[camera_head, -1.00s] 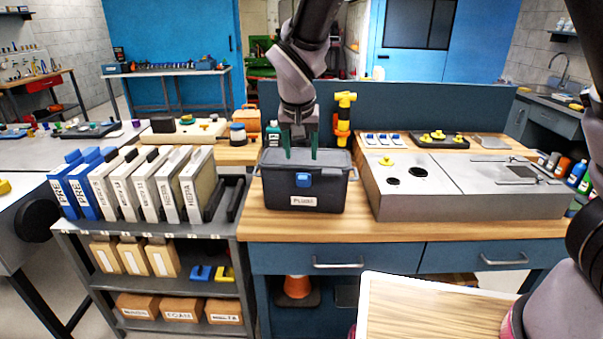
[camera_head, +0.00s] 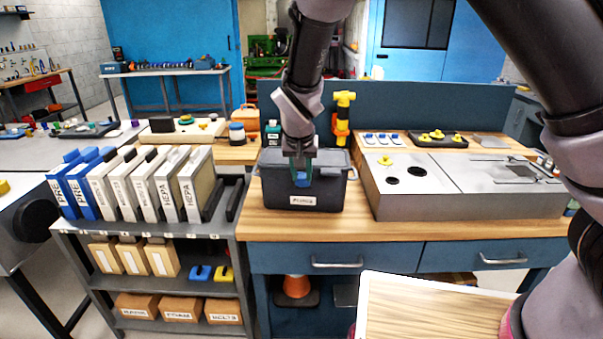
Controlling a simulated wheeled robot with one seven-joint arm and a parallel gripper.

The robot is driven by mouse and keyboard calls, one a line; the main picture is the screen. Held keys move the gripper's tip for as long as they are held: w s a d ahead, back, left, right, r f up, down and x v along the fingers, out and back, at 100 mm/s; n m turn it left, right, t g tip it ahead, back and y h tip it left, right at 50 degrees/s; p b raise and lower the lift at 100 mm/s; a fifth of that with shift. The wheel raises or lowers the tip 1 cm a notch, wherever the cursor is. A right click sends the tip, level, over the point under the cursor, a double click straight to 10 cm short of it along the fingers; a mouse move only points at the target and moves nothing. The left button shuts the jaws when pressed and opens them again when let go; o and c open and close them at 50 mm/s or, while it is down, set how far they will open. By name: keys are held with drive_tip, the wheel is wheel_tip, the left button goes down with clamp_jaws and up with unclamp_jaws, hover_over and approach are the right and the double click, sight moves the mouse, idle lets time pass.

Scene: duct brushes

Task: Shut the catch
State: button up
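A dark grey bin (camera_head: 334,190) with a lid (camera_head: 333,158) and a white front label stands on the wooden bench top. The lid looks down on the bin. The blue catch (camera_head: 302,181) is on the middle of the bin's front, just below the rim. My gripper (camera_head: 302,178) points down in front of the bin, with its teal fingers at the catch. It partly hides the catch. Whether the fingers touch or grip it is too small to tell.
A grey metal box (camera_head: 460,187) with dark holes and a yellow knob stands right of the bin. A shelf cart (camera_head: 150,230) with upright filters stands at left. A yellow-orange tool (camera_head: 343,118) and a teal bottle (camera_head: 272,134) stand behind. The bench front before the bin is clear.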

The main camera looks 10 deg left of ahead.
clamp_jaws()
drive_tip(key=shift+w+r+g, duration=0.2)
drive_tip(key=shift+w+g, duration=0.35)
drive_tip(key=shift+g, duration=0.15)
drive_tip(key=shift+w+a+r+g, duration=0.1)
drive_tip(key=shift+w+a+g, duration=0.1)
drive_tip(key=shift+g, duration=0.4)
drive_tip(key=o, duration=0.8)
unclamp_jaws()
drive_tip(key=shift+d, duration=0.1)
drive_tip(key=shift+r, duration=0.1)
wheel_tip(320, 180, up, 10)
drive_tip(key=s, duration=0.1)
drive_tip(key=shift+s+r, duration=0.25)
drive_tip(key=shift+s, duration=0.1)
drive_tip(key=shift+d, duration=0.15)
